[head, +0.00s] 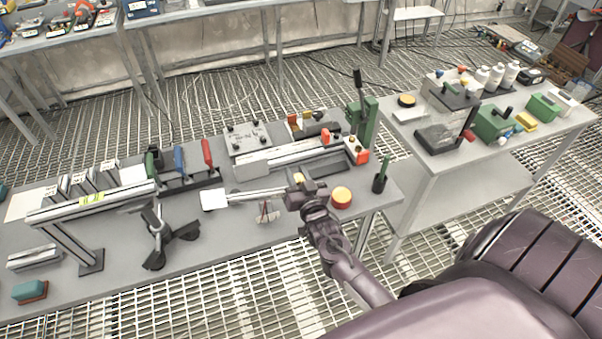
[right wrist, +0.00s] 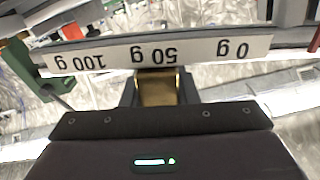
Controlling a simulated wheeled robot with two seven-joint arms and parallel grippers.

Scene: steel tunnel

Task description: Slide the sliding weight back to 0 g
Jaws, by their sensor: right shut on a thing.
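The brass sliding weight (right wrist: 157,88) is between the jaws of my right gripper (right wrist: 158,95), which is shut on it. In the right wrist view it sits below the 50 g mark of a white scale strip (right wrist: 200,52), whose lettering appears upside down. The 0 g mark is at the right end of the strip and the 100 g mark at the left. In the head view my right gripper (head: 300,190) is at the right end of a pale beam (head: 255,195) and covers part of it; a bit of the brass shows above the jaws. My left gripper is not in view.
The grey bench (head: 225,235) is crowded. A black-footed stand (head: 160,240) is to the left. A second table (head: 440,165) with bottles and boxes is at right.

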